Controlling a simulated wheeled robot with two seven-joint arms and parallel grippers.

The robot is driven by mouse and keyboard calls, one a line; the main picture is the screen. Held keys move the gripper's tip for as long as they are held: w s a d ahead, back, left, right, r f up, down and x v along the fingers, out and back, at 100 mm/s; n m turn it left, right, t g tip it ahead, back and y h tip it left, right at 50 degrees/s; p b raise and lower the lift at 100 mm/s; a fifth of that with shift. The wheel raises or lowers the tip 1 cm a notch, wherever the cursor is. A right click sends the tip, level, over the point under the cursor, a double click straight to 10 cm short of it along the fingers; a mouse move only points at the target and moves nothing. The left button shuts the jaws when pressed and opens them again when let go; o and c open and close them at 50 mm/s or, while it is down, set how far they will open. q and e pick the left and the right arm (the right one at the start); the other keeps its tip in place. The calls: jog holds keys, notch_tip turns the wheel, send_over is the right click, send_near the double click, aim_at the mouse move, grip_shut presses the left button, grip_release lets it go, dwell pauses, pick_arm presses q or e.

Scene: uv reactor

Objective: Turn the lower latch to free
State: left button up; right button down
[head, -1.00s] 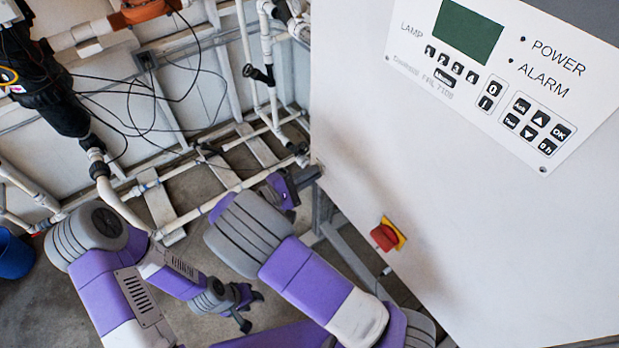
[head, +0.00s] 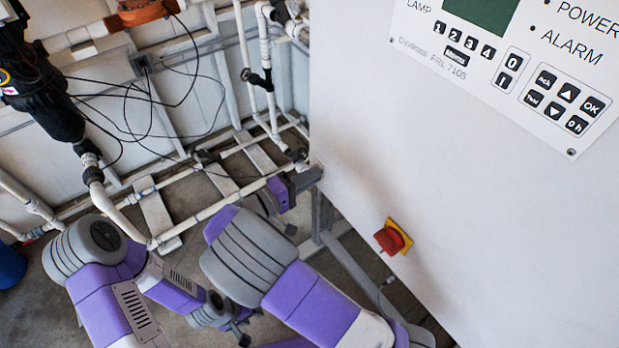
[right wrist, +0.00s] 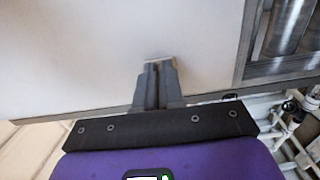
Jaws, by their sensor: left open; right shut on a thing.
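The lower latch shows only as a small pale piece (right wrist: 160,60) at my right fingertips in the right wrist view; the fingers hide most of it, so its angle cannot be told. My right gripper (head: 306,179) is at the lower left edge of the white cabinet (head: 400,150). In the right wrist view its fingers (right wrist: 160,68) are close together, shut on that piece against the pale cabinet surface. My left gripper (head: 243,330) hangs low over the floor, open and empty, away from the cabinet.
A red rotary switch on a yellow plate (head: 394,237) sits low on the cabinet front, below a control panel (head: 510,60). White pipes (head: 215,205) and loose black cables (head: 140,105) fill the left. A blue bucket (head: 10,265) stands at the left edge.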

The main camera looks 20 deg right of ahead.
jog(key=c, duration=1.3)
grip_release()
jog(key=shift+o, duration=0.2)
jog(key=v, duration=0.7)
jog(key=shift+a+p, duration=0.25)
jog(key=shift+p, duration=0.2)
jog(key=shift+s, duration=0.1)
